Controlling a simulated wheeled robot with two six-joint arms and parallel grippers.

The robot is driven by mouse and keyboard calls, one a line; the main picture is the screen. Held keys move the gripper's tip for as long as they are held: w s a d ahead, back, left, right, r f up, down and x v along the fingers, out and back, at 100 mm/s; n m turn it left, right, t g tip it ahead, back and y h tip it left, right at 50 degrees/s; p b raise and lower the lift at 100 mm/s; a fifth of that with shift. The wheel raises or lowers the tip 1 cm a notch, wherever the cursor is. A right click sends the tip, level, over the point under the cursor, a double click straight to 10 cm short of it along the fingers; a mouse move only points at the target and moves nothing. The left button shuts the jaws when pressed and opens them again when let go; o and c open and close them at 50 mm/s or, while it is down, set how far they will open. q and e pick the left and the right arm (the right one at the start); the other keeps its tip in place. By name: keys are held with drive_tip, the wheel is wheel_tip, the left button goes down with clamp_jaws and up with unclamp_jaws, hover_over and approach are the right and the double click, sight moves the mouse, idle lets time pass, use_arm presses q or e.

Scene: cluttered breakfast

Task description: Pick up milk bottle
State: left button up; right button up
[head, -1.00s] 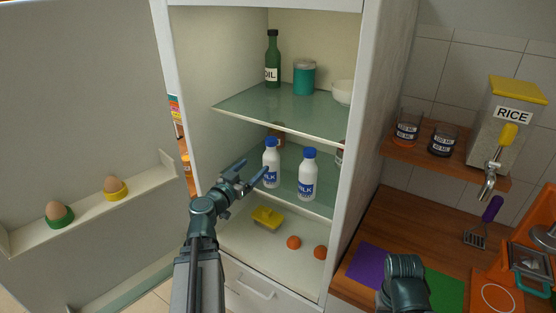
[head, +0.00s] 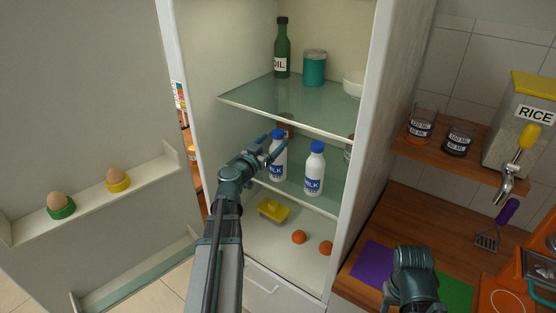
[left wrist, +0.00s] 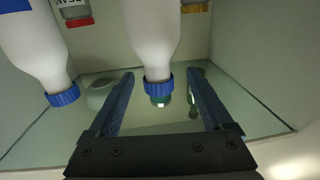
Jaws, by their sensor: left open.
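Two white milk bottles with blue caps stand on the fridge's middle glass shelf: the left bottle (head: 278,164) and the right bottle (head: 314,172). My left gripper (head: 273,144) is open at the left bottle's upper part. In the left wrist view, which looks inverted, that bottle (left wrist: 153,38) has its neck and cap between the two open fingers (left wrist: 162,98), with gaps at both sides. The other bottle (left wrist: 32,45) is outside the fingers at the left. My right arm shows at the lower right of the head view, but its gripper is not visible.
Above is a glass shelf (head: 290,104) with an oil bottle (head: 282,50), a teal jar (head: 315,69) and a white bowl (head: 353,84). Jars stand behind the bottles, one with a red lid (left wrist: 79,21). Below are a yellow dish (head: 272,210) and orange fruits (head: 299,237).

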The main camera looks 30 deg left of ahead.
use_arm(q)
drive_tip(key=shift+w, duration=0.6)
drive_tip(key=w, duration=0.5)
drive_tip(key=shift+w+r, duration=0.1)
drive_tip(key=shift+w, duration=0.05)
drive_tip(key=shift+d, duration=0.1)
clamp_jaws()
idle(0.9)
